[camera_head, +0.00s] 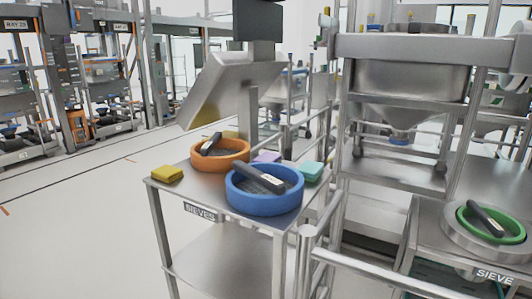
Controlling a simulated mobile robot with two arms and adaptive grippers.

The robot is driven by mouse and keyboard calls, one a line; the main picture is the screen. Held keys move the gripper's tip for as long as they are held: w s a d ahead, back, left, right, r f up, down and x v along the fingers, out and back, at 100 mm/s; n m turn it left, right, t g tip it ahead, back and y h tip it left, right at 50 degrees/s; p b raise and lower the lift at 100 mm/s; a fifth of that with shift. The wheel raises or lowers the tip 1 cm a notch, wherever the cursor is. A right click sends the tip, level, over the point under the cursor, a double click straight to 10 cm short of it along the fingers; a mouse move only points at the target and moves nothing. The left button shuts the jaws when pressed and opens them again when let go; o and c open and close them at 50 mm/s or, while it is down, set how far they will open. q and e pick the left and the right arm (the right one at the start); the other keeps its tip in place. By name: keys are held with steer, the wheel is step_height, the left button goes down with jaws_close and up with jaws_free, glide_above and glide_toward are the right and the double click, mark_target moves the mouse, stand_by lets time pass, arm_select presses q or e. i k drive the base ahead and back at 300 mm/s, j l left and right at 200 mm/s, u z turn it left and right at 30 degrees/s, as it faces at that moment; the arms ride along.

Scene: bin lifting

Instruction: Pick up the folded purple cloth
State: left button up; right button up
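The folded purple cloth (267,157) lies on the top of the steel cart marked SIEVES (188,183). It sits behind the blue round sieve (265,203), which hides its front part. The orange round sieve (195,160) is to its left and a teal folded cloth (312,172) is to its right. Neither of my grippers shows in the head view.
A yellow folded cloth (167,174) lies at the cart's left corner. A steel rail (375,277) runs at the front right. A frame with a hopper (412,80) and a green sieve (491,224) stand to the right. The floor at left is clear.

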mark_target(267, 157)
steer(key=u, duration=4.1)
steer(key=z, duration=4.1)
steer(key=i+j, duration=0.15)
steer(key=j, duration=0.25)
steer(key=i+j+u, duration=0.15)
steer(key=j, duration=0.25)
steer(key=i+j, duration=0.2)
steer(key=j, duration=0.2)
steer(key=u, duration=0.05)
